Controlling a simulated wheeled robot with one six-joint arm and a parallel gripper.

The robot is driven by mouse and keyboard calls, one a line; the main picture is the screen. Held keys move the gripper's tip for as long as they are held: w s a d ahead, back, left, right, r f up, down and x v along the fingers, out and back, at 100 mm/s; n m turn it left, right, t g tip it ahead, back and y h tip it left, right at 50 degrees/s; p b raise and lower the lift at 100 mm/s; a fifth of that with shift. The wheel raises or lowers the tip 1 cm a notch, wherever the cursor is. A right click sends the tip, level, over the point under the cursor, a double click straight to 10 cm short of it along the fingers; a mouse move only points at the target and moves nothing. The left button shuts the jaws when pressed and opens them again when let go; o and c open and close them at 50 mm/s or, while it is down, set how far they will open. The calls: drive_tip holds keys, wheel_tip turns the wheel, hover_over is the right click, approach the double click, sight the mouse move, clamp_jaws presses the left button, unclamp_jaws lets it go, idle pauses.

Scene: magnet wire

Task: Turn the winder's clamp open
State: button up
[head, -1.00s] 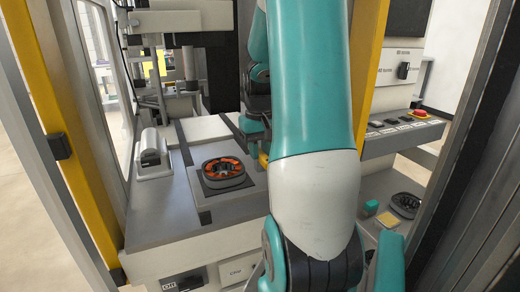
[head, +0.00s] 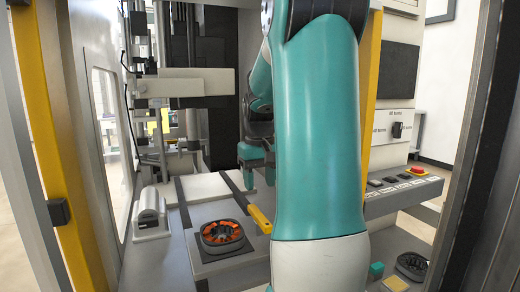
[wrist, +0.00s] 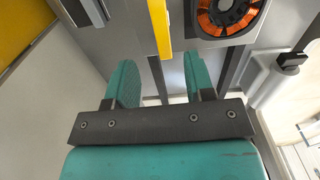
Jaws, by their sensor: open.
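The winder's clamp shows as a yellow lever (head: 260,218) just right of the stator (head: 240,247), which has orange windings and sits on a square grey plate. In the wrist view the lever (wrist: 160,28) runs down from the top edge, left of the stator (wrist: 252,26). My gripper (wrist: 160,70) is open and empty, and the lever's near end lies about level with its fingertips, in line with the gap. In the head view my teal gripper (head: 257,170) is behind the lever, apart from it. My arm may hide part of the lever there.
A grey rounded fixture (head: 150,215) stands left of the stator. A control panel with a red button (head: 418,170) is on the right. Below it are a teal block (head: 376,270) and another stator (head: 412,265). Yellow door frames border the cell.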

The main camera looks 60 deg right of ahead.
wheel_tip(320, 180, up, 8)
drive_tip(key=shift+p, duration=0.3)
drive_tip(key=shift+r, duration=0.1)
idle(0.3)
drive_tip(key=w+a+f+n+p, duration=0.1)
drive_tip(key=w+a+n, duration=0.15)
drive_tip(key=a, duration=0.55)
drive_tip(key=w+a+f+n+t+y, duration=0.1)
drive_tip(key=w+a+n, duration=0.15)
drive_tip(key=a, duration=0.55)
drive_tip(key=w+a+f+n+p, duration=0.1)
drive_tip(key=w+a+f+n, duration=0.15)
drive_tip(key=a, duration=0.55)
drive_tip(key=s+a+f+n+y, duration=0.1)
drive_tip(key=s+a+n, duration=0.2)
drive_tip(key=s+a, duration=0.3)
drive_tip(key=s+a+f+n+g+y+p, duration=0.1)
drive_tip(key=s+a+n, duration=0.3)
drive_tip(key=a, duration=0.8)
drive_tip(key=shift+s+y+p, duration=0.3)
drive_tip(key=shift+s+y, duration=0.3)
drive_tip(key=shift+s, duration=0.3)
